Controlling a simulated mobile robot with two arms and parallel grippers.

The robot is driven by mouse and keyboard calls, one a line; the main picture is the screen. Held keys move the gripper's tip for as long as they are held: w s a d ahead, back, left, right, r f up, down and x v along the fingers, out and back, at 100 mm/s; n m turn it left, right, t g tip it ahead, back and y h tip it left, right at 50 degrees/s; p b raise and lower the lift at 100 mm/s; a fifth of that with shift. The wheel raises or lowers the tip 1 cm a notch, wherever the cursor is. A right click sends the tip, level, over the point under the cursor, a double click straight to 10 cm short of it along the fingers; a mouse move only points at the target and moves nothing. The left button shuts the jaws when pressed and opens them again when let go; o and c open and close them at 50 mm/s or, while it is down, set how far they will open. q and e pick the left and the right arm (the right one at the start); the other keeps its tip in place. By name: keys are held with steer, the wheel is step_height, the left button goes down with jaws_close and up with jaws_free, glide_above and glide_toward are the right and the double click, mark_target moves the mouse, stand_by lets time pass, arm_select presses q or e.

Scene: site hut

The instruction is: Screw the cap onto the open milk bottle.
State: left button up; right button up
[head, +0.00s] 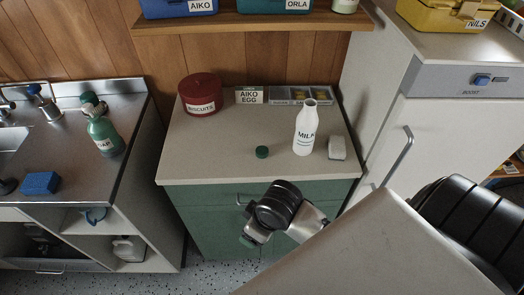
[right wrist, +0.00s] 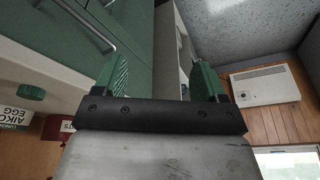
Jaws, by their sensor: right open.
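The white milk bottle (head: 304,132) stands upright on the counter in the head view, its neck open. The small dark green cap (head: 262,152) lies on the counter to its left, apart from it. The cap also shows at the left of the right wrist view (right wrist: 31,91). My right gripper (head: 249,240) is in front of the green cabinet, below the counter's front edge and apart from cap and bottle. Its green-padded fingers stand open and empty in the right wrist view (right wrist: 157,78). My left gripper is not in view.
A red biscuit tin (head: 201,95), an egg sign (head: 249,95) and a shallow tray (head: 300,95) stand behind. The front left of the counter is clear. A drawer handle (head: 243,199) projects below.

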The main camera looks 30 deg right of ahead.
steer(key=w+d+r, duration=0.2)
steer(key=w+d, duration=0.1)
steer(key=w, duration=0.2)
steer(key=w+d+r+n+g+h, duration=0.1)
steer(key=w+d, duration=0.3)
steer(key=w, duration=0.1)
steer(key=w+d+r+n+g, duration=0.1)
steer(key=w+d+r, duration=0.1)
steer(key=w, duration=0.4)
steer(key=shift+w+d+r+h, duration=0.1)
steer(key=shift+d+r+h, duration=0.25)
steer(key=shift+d, duration=0.3)
steer(key=w+d+r+g, duration=0.1)
steer(key=w+d+r, duration=0.1)
steer(key=d+r, duration=0.2)
steer(key=shift+w+d+r+m, duration=0.15)
steer(key=shift+w+d+m, duration=0.15)
steer(key=shift+d, duration=0.35)
glide_above(265, 152)
steer(key=shift+f+p, duration=0.35)
steer(key=shift+f, duration=2.5)
